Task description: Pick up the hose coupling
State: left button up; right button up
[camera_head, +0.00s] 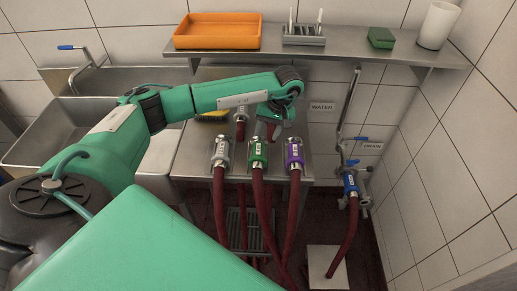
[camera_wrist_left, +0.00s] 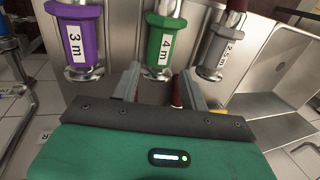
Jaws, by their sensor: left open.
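Three labelled hose couplings on dark red hoses stand in a row at the steel table's front: grey (camera_head: 220,152), green (camera_head: 258,152) and purple (camera_head: 294,152). The left wrist view shows purple marked 3 m (camera_wrist_left: 78,40), green marked 4 m (camera_wrist_left: 164,42) and grey marked 2.5 m (camera_wrist_left: 222,45). My left gripper (camera_head: 270,127) is just behind the green coupling in the head view. In the wrist view its fingers (camera_wrist_left: 160,85) are apart, with part of a red piece showing between them. A metal fitting with a red stub (camera_head: 241,118) is left of it.
A blue coupling (camera_head: 350,182) with a hose hangs on the right wall near the drain sign. A shelf (camera_head: 340,45) above holds an orange tray (camera_head: 217,31), a rack, a green box and a white cup. Sinks (camera_head: 50,135) stand left, with a yellow item (camera_head: 212,116) nearby.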

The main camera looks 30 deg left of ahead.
aim_at(260, 148)
pick_arm(q)
jog(key=p+x, duration=0.1)
jog(key=x, duration=0.3)
jog(key=shift+f, duration=0.1)
jog(key=p+x, duration=0.2)
jog(key=x, duration=0.2)
jog(key=shift+s+a+f+p, duration=0.15)
jog(key=shift+f+p, duration=0.1)
jog(key=shift+p, duration=0.15)
jog(key=shift+f, duration=0.4)
jog(key=shift+f+b, duration=0.25)
jog(key=shift+b, duration=0.25)
jog(key=shift+c, duration=0.4)
jog(key=c, duration=0.7)
jog(key=shift+c, duration=0.7)
jog(key=shift+r, duration=0.1)
